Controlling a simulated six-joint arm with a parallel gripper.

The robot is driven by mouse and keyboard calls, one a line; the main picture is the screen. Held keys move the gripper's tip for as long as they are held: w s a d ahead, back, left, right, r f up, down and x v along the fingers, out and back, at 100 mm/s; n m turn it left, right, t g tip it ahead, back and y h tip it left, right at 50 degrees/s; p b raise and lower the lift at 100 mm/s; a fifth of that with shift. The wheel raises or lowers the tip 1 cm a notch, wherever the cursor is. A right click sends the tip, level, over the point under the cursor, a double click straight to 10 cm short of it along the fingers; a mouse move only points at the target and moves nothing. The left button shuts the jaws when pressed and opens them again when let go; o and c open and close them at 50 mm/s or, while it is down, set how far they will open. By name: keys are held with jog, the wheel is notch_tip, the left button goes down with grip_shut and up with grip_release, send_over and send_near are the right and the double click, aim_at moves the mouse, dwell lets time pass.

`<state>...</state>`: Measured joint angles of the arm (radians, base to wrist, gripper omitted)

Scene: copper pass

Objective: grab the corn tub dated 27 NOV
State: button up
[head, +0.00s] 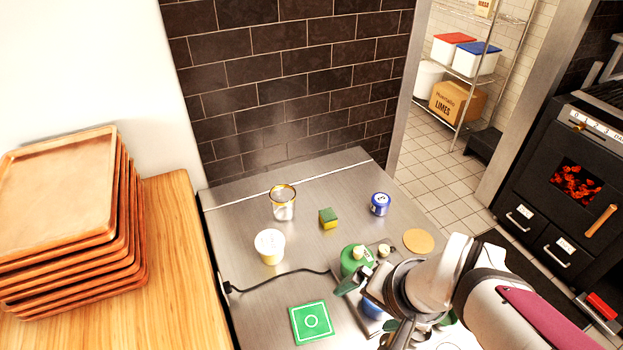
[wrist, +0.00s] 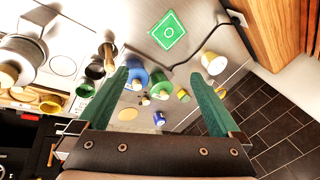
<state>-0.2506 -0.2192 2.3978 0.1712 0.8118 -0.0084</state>
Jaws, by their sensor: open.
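A pale cream-and-yellow tub with a white lid (head: 270,246) stands upright on the steel counter, left of centre in the head view. Dark marks show on its lid, but I cannot read a name or date. A similar pale tub shows in the wrist view (wrist: 213,63), beside the right finger's tip in the picture. My gripper (head: 367,308) is open and empty, with green fingers spread apart; it also shows in the wrist view (wrist: 158,76). In the head view it is over the counter's front right, apart from the tub, and partly covers a blue container.
Near the tub are a glass jar (head: 283,208), a green-and-yellow sponge (head: 328,219) and a black cable (head: 290,274). A green container (head: 352,264) stands by my gripper. A blue tin (head: 380,204), cork disc (head: 418,241) and green mat (head: 311,323) share the counter.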

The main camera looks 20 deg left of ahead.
jog(key=w+a+f+n+t+y, duration=0.1)
jog(key=w+a+f+t, duration=0.1)
jog(key=w+a, duration=0.65)
jog(key=n+t+h, duration=0.2)
jog(key=t, duration=0.4)
send_over(268, 246)
jog(key=s+d, duration=0.1)
jog(key=s, duration=0.2)
notch_tip(268, 246, down, 11)
jog(key=s+f+t, duration=0.1)
jog(key=s+f+n+t+h, duration=0.1)
jog(key=shift+a+f+t, duration=0.3)
jog(key=shift+a, duration=0.05)
jog(key=shift+f+n, duration=0.2)
jog(key=shift+n, duration=0.1)
jog(key=x, duration=0.7)
jog(key=shift+w+d, duration=0.1)
jog(key=shift+w, duration=0.05)
jog(key=shift+r, duration=0.1)
jog(key=c, duration=1.2)
